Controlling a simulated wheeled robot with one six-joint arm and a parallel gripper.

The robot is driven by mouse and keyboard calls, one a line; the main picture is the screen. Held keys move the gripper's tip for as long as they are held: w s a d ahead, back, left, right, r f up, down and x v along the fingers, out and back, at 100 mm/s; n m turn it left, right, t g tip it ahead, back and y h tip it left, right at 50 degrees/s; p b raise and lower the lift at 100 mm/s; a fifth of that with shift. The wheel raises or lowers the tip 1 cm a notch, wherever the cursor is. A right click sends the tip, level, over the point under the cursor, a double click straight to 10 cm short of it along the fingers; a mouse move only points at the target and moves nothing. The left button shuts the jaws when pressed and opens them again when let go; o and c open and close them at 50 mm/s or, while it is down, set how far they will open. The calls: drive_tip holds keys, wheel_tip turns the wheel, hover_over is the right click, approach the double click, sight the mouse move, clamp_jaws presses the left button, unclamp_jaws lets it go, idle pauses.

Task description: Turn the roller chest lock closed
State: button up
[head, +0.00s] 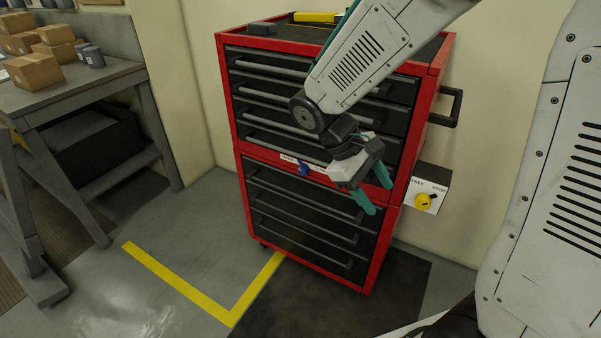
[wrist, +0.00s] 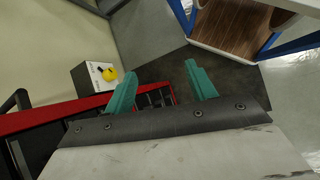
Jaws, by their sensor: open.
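The red roller chest (head: 243,158) with black drawers stands against the wall in the head view. Its lock, a small blue knob (head: 304,169) on a red band between the drawer groups, has a white label beside it; the knob's exact angle is too small to tell. My gripper (head: 373,203) is open and empty, with green fingers, in front of the chest and to the right of the blue knob, apart from it. In the wrist view my open fingers (wrist: 163,88) have the chest's red edge (wrist: 60,115) behind them; the blue knob is not visible there.
A workbench (head: 95,88) with cardboard boxes stands at left. Floor in front of the chest is clear, with a dark mat (head: 335,312).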

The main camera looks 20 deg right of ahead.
drive_tip(key=w+f+n+t+h, duration=0.2)
drive_tip(key=w+f+n+h, duration=0.55)
drive_tip(key=w+f, duration=0.4)
drive_tip(key=n+t, duration=1.5)
drive_tip(key=n, duration=0.2)
approach(301, 171)
drive_tip(key=x, duration=0.2)
drive_tip(key=shift+y, duration=0.35)
drive_tip(key=x, duration=0.7)
drive_tip(key=shift+s+d+r, duration=0.1)
drive_tip(key=shift+r, duration=0.2)
drive_tip(key=c, duration=1)
